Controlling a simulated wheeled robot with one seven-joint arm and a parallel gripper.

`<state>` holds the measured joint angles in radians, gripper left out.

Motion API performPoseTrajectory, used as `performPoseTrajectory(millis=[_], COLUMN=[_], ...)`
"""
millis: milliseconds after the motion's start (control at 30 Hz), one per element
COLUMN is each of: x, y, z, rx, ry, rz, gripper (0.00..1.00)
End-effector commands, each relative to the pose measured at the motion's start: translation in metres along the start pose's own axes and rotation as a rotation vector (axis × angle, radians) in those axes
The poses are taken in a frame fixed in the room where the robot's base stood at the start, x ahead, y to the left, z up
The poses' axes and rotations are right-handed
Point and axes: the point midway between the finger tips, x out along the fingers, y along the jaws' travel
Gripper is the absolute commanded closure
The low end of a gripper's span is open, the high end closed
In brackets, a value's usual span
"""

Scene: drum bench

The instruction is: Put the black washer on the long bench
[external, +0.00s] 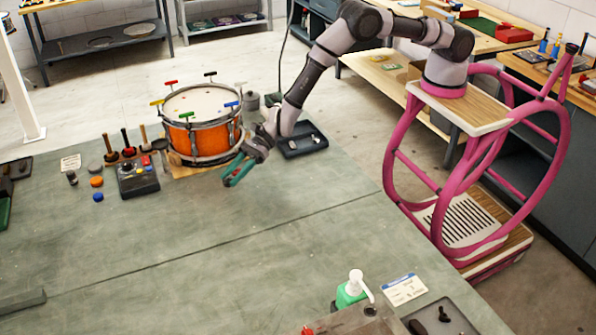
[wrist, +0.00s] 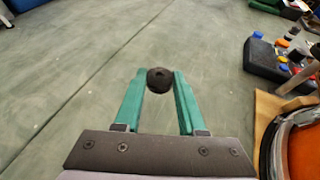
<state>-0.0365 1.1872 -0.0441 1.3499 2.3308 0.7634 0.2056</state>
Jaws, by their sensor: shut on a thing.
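My gripper (external: 228,181) reaches over the grey-green long bench (external: 220,255), in front of the orange drum. In the wrist view its two green fingers (wrist: 160,82) are closed on the black washer (wrist: 159,80), a small dark round piece held at the fingertips. The bench top (wrist: 90,65) shows beneath and beyond it. I cannot make out the washer in the external view. The height of the fingertips above the bench is hard to tell.
The orange drum (external: 205,148) with coloured T-handles stands at the bench's far edge. A black block (external: 137,181), small coloured discs and wooden-handled tools lie left of it. A black tray (external: 300,142) lies right of it. A green bottle (external: 350,291) stands at the front. The bench's middle is clear.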

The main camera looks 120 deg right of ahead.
Motion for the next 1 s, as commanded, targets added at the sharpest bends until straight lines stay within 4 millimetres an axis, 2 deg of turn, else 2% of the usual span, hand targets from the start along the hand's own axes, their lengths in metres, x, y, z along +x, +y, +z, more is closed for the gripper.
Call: performPoseTrajectory(millis=[33, 200, 500, 600, 867, 1000], x=[-0.006, -0.022, -0.044, -0.035, -0.028, -0.021], y=[-0.016, -0.057, -0.115, -0.11, -0.111, -0.11], z=[-0.002, -0.009, -0.018, -0.035, -0.052, -0.071], rx=[0.001, 0.001, 0.0, 0.001, -0.001, 0.0], ry=[0.0, 0.0, 0.001, 0.002, 0.001, 0.003], rz=[-0.004, -0.003, -0.002, 0.003, 0.001, 0.001], gripper=[1.0, 1.0, 1.0, 1.0, 1.0, 1.0])
